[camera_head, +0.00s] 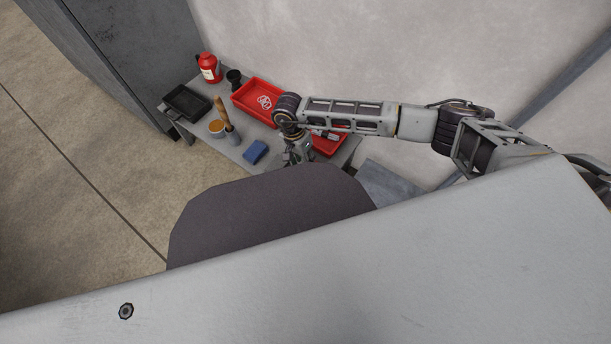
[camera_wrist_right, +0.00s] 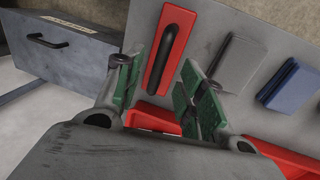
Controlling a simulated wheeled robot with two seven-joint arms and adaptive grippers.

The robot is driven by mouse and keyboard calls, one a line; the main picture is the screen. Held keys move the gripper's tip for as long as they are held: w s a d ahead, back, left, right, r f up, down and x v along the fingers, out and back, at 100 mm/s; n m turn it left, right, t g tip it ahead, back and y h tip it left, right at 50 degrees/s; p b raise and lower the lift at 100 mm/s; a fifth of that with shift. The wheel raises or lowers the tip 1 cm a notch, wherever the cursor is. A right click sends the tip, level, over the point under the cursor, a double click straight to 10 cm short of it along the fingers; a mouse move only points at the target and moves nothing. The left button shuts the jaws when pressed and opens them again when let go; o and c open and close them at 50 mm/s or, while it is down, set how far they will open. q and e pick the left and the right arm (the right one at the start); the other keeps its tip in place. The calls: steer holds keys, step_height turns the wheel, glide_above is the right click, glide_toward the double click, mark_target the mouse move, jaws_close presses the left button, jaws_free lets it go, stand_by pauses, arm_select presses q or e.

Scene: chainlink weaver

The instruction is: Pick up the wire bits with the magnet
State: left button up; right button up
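A red block with a dark bar handle (camera_wrist_right: 171,48), which looks like the magnet, lies on the grey table in the right wrist view. My right gripper (camera_wrist_right: 157,78) has its green-padded fingers spread apart, with the red block showing between and beyond them. Nothing is held. In the head view the right gripper (camera_head: 298,152) points down over the table's right part, and the arm hides the red block. I cannot make out any wire bits. A pale coil-like shape (camera_head: 265,103) lies in a red tray (camera_head: 246,92). My left gripper is not in view.
The grey table (camera_head: 233,150) also holds a blue block (camera_head: 255,151), a black tray (camera_head: 186,102), a red canister (camera_head: 209,68), a black cup (camera_head: 234,78) and an orange-topped container (camera_head: 217,127). A second red tray (camera_head: 328,146) is partly hidden. A wall stands behind.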

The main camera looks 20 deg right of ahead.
steer(key=shift+s+d+f+b, duration=0.15)
steer(key=shift+f+b, duration=0.35)
steer(key=shift+f, duration=0.35)
steer(key=shift+s+d+f+b, duration=0.15)
steer(key=shift+f+b, duration=0.35)
steer(key=shift+f, duration=0.3)
steer(key=shift+d+f+b, duration=0.1)
steer(key=shift+f+b, duration=0.25)
steer(key=shift+f, duration=0.55)
steer(key=shift+c, duration=0.6)
steer(key=c, duration=0.7)
jaws_close()
